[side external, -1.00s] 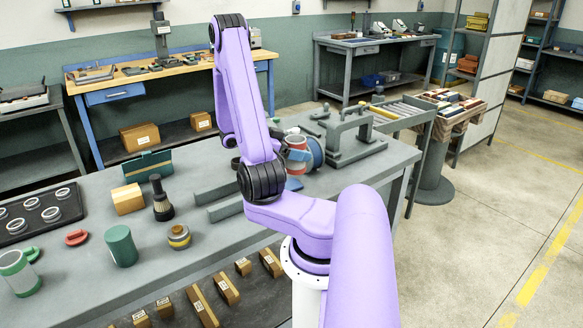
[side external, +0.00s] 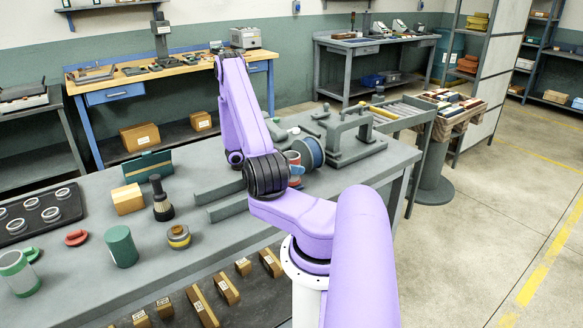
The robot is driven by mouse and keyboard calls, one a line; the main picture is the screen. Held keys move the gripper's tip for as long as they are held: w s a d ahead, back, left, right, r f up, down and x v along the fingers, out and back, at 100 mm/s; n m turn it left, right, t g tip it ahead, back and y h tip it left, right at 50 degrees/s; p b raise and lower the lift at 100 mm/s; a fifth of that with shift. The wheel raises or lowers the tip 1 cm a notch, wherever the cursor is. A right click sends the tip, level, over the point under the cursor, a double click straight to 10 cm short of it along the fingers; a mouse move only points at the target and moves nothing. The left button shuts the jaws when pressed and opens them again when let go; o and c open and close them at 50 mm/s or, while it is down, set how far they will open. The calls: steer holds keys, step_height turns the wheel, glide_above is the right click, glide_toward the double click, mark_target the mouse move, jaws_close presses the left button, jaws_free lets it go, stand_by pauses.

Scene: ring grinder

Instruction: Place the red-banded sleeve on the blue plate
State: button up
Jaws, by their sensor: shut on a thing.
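The red-banded sleeve (side external: 294,168), white with red bands, shows only as a narrow strip at the right edge of my arm's dark elbow joint. The rest of it is hidden behind my arm. A larger blue round thing (side external: 312,152) stands right behind it. A small patch of blue shows low beside the sleeve; I cannot tell whether it is the blue plate. My gripper is hidden behind my own purple arm links, so its hold and its distance from the sleeve do not show.
Two grey bars (side external: 222,200) lie left of my arm. A grey press-like fixture (side external: 352,140) stands at the back right of the bench. A brush (side external: 161,198), a green cylinder (side external: 121,246), a yellow-banded ring (side external: 179,236) and a dark ring tray (side external: 42,214) are on the left.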

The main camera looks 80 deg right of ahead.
steer(key=shift+f, duration=0.4)
steer(key=shift+f, duration=0.15)
steer(key=o, duration=1.1)
steer(key=shift+c, duration=0.2)
steer(key=shift+r, duration=0.2)
steer(key=v, duration=1.2)
